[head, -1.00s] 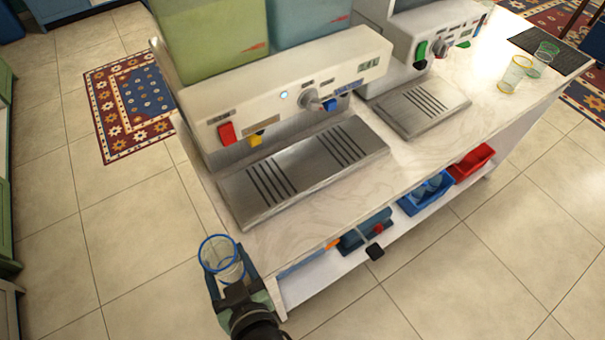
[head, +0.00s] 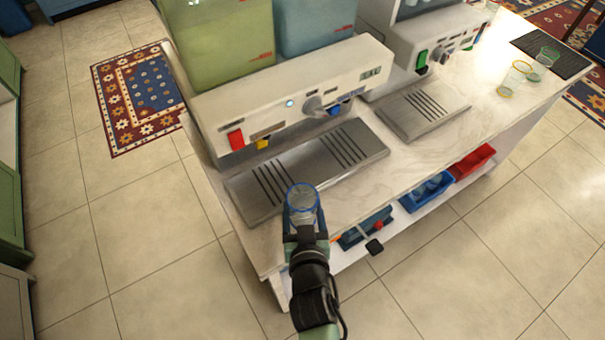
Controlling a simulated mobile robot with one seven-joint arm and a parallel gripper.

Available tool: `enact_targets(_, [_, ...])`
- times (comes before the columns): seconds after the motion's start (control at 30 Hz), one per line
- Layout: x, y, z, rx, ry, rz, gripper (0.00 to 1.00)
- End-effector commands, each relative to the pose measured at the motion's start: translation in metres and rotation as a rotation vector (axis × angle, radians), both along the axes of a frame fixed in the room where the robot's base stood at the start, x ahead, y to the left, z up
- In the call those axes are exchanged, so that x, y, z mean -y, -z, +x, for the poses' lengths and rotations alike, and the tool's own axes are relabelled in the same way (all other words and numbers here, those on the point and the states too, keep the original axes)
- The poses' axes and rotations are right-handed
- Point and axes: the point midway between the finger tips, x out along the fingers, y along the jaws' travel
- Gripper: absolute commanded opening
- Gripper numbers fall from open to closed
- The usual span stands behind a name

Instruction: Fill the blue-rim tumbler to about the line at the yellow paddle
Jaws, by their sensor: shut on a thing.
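The blue-rim tumbler (head: 302,198) is clear and looks upright. My gripper (head: 301,222) is shut on it and holds it over the counter's front edge, in front of the nearer dispenser's drip tray. I cannot tell whether anything is in it. The nearer dispenser (head: 290,98) has a red paddle (head: 236,140) at its left, the yellow paddle (head: 262,143) just right of that, and a blue paddle (head: 334,111) further right. The drip tray (head: 305,166) lies below them with two slotted areas. The outlet under the yellow paddle is hidden.
A second dispenser with a green paddle (head: 422,60) and its own tray (head: 424,112) stands to the right. Two tumblers (head: 514,79) stand at the counter's far right by a dark mat (head: 553,53). Blue (head: 426,192) and red bins (head: 472,163) sit on the lower shelf.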

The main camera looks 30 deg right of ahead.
Motion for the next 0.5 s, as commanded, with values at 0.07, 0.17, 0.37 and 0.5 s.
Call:
enact_targets(0.07, [0.0,0.0,0.003,0.002,-0.001,0.0,0.12])
enact_targets(0.17, [-0.001,0.0,0.009,0.003,-0.002,-0.001,0.12])
enact_targets(0.37, [-0.002,0.001,0.032,0.004,-0.003,-0.001,0.12])
enact_targets(0.5, [-0.002,0.001,0.049,0.004,-0.003,-0.001,0.12])
